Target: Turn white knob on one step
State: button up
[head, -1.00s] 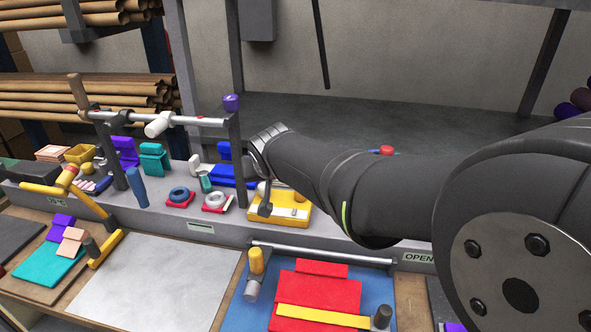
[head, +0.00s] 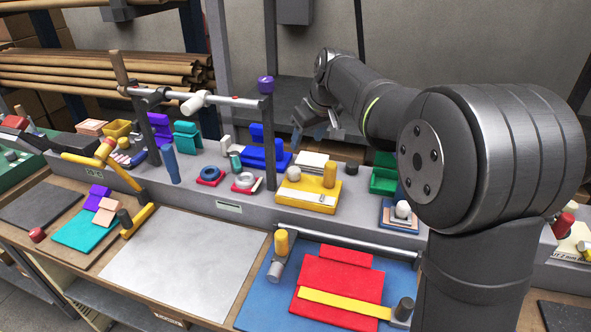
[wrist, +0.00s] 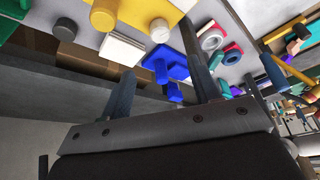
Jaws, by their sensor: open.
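A white rounded knob (head: 403,209) stands on a small blue-and-tan plate at the right end of the grey ledge, beside my arm. Other white knob-like parts are a small round one (head: 294,173) on the yellow block (head: 305,201) and a white cylinder (head: 194,103) on the raised bar. I cannot tell which one is the task's knob. My gripper (head: 309,125) is open and empty, raised behind the ledge, apart from all of these. In the wrist view its fingers are spread, with the yellow block's white knob (wrist: 160,30) beyond them.
Blue blocks (head: 264,152) and a white block (head: 311,160) lie near my gripper. An upright post (head: 269,140) with a purple cap stands left of it. The pale sheet (head: 195,255) is clear.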

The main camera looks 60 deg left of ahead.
aim_at(295, 170)
jog(key=x, duration=1.4)
jog(key=shift+a+f, duration=0.15)
jog(key=shift+f, duration=0.05)
jog(key=c, duration=1)
